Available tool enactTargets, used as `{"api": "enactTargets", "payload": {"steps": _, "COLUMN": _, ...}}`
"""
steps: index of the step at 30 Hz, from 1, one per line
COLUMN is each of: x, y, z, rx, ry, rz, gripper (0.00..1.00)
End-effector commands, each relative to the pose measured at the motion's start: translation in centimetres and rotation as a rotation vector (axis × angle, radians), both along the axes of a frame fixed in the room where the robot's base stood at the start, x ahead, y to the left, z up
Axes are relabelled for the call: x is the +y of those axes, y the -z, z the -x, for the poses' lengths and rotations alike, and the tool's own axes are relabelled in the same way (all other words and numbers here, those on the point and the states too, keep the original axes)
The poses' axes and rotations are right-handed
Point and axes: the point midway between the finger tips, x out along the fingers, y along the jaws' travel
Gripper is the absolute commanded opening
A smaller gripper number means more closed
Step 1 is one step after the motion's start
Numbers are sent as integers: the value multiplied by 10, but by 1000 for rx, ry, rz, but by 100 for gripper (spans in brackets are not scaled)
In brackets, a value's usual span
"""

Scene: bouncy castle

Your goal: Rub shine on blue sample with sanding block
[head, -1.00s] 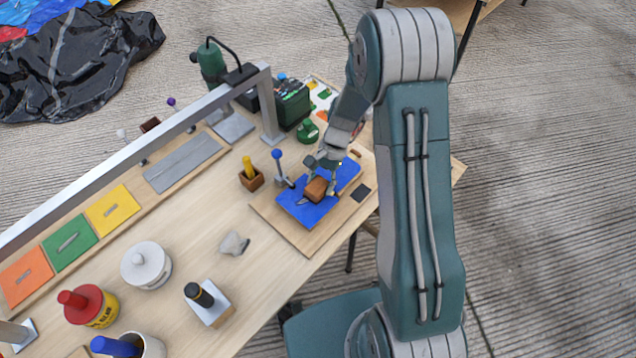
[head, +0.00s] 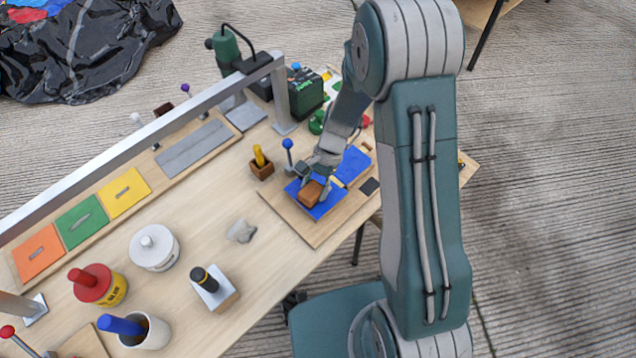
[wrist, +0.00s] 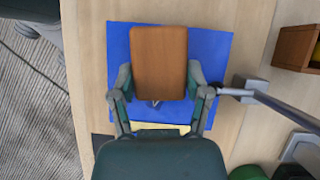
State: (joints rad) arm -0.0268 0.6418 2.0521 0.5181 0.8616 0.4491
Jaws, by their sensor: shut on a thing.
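The blue sample (head: 353,165) is a flat blue sheet on a wooden board (head: 318,232) near the table's right end. It also shows in the wrist view (wrist: 215,55), with a small dark and pale mark just below the block. The sanding block (head: 311,193) is a brown block over the left part of the sample; in the wrist view the block (wrist: 159,62) sits between the fingers. My gripper (head: 314,180) is shut on the block's sides, seen also in the wrist view (wrist: 158,80). Whether the block touches the sheet is hard to tell.
A blue-knobbed clamp (head: 288,157) stands at the sample's left edge. A small wooden box (head: 262,169) with a yellow item stands beside the board. A metal rail (head: 140,135) runs above the table's back.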

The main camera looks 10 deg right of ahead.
Motion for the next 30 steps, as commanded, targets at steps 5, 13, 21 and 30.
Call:
{"api": "enactTargets", "payload": {"steps": 5, "x": 12, "y": 1, "z": 10, "rx": 6, "ry": -4, "rz": 1, "gripper": 5}}
{"api": "enactTargets", "payload": {"steps": 13, "x": 22, "y": 0, "z": 15, "rx": 5, "ry": -2, "rz": 1, "gripper": 5}}
{"api": "enactTargets", "payload": {"steps": 21, "x": 29, "y": -3, "z": 3, "rx": 3, "ry": -1, "rz": 0, "gripper": 5}}
{"api": "enactTargets", "payload": {"steps": 30, "x": 15, "y": -1, "z": -6, "rx": 2, "ry": 0, "rz": 1, "gripper": 5}}
